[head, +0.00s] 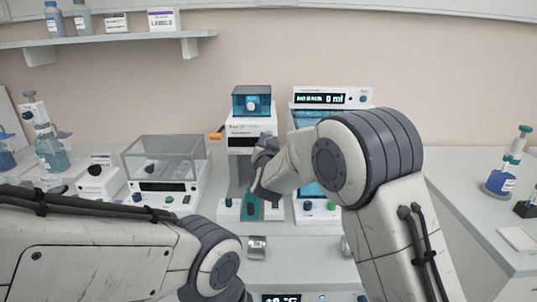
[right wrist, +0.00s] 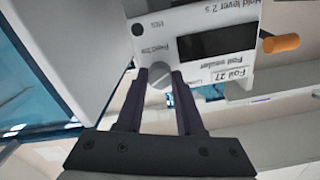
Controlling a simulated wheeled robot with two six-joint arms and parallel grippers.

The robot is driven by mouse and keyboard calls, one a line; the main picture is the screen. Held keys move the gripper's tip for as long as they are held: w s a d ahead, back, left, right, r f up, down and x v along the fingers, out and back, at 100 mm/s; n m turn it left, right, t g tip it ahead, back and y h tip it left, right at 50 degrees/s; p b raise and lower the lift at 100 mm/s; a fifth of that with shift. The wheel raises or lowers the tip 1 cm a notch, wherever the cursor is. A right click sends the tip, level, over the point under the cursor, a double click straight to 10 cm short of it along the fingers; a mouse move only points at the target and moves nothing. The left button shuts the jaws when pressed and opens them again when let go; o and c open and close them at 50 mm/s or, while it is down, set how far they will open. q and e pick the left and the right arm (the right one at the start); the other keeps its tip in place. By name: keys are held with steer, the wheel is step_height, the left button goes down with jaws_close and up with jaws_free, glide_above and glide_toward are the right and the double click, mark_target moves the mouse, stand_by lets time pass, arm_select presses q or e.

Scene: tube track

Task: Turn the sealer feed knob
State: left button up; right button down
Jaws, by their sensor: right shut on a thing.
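The foil sealer (head: 240,126) is a white upright machine with a dark display, a blue-tinted top box and an orange lever (head: 216,136) on its left side. In the right wrist view its front panel (right wrist: 205,18) appears upside down, with the lever (right wrist: 281,43) at the right. The small grey feed knob (right wrist: 158,76) sits between the fingertips of my right gripper (right wrist: 159,77), which is shut on it. In the head view my right gripper (head: 262,158) is at the sealer's front and hides the knob. My left gripper is out of view.
A dispenser (head: 333,98) with a lit display stands close to the right of the sealer. A clear-lidded device (head: 165,160) stands to the left. My left forearm crosses the lower left. Bottles and boxes stand on the shelf (head: 110,38).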

steer(key=shift+m+b, duration=2.7)
steer(key=shift+b, duration=0.15)
steer(key=c, duration=0.5)
jaws_free()
steer(key=shift+c, duration=0.2)
steer(key=s+b, duration=0.1)
steer(key=s, duration=0.9)
steer(key=shift+s+b, duration=0.3)
steer(key=shift+b, duration=0.05)
